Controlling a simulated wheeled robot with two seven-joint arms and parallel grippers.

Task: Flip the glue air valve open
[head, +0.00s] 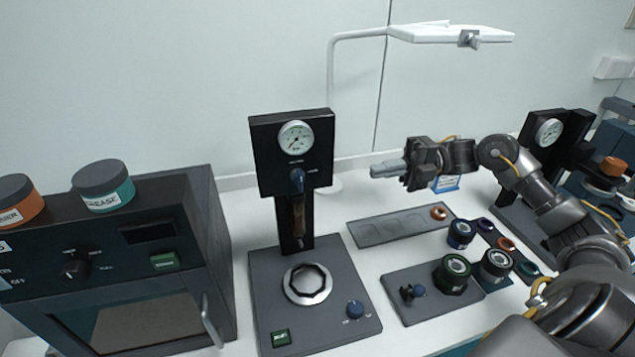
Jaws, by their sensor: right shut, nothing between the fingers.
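A black upright panel (262,150) with a round pressure gauge (296,138) stands at the middle of the table. Below the gauge is a dark blue valve lever (297,181) with small labels around it, too small to read. The lever seems to hang downward. A brown syringe-like part (298,215) is under it. My right gripper (376,171) is shut and empty, its fingertips pointing left toward the panel. In the picture it is to the right of the lever, with a clear gap. My left gripper is not in view.
An oven-like box (215,240) with jars on top is left. Several lidded jars and a grey tray (385,232) lie right. A second gauge stand (535,125) is far right.

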